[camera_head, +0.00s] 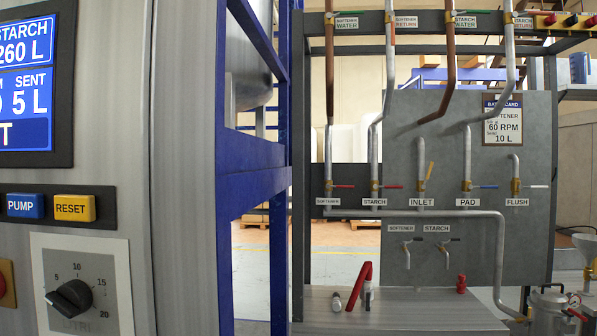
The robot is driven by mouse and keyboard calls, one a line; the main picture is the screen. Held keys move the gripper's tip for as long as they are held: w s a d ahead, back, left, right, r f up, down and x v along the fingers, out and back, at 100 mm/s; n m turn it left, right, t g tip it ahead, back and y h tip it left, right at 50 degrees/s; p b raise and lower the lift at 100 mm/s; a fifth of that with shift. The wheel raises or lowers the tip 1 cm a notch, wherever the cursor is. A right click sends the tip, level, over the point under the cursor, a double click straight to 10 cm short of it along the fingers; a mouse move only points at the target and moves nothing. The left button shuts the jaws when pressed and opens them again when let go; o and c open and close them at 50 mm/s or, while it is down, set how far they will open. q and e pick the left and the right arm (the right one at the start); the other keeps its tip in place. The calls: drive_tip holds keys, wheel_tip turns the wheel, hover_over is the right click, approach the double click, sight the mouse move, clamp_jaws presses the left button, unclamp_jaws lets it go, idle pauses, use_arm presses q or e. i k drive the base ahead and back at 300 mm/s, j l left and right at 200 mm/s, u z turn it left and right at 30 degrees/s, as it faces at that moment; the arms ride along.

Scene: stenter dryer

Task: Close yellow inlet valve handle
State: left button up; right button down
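The yellow inlet valve handle (430,171) is on the grey panel, above the label INLET (421,202). It points up and slightly to the right from its brass valve body (421,186), nearly in line with the vertical pipe. The neighbouring handles lie level: a red one (391,186) at STARCH on the left and a blue one (486,186) at PAD on the right. Neither of my grippers shows in this view.
A grey cabinet with a blue screen (25,95), PUMP and RESET buttons and a dial (68,297) fills the left. A blue frame post (254,180) stands beside it. A metal bench (400,312) below the panel holds a red bent object (358,285) and small bottles.

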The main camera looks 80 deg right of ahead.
sight(423, 187)
drive_tip(key=z, duration=3.2)
drive_tip(key=i+l+u, duration=0.25)
drive_tip(key=i+l, duration=0.15)
drive_tip(key=i, duration=0.2)
drive_tip(key=i+l+u, duration=0.25)
drive_tip(key=i+l, duration=0.25)
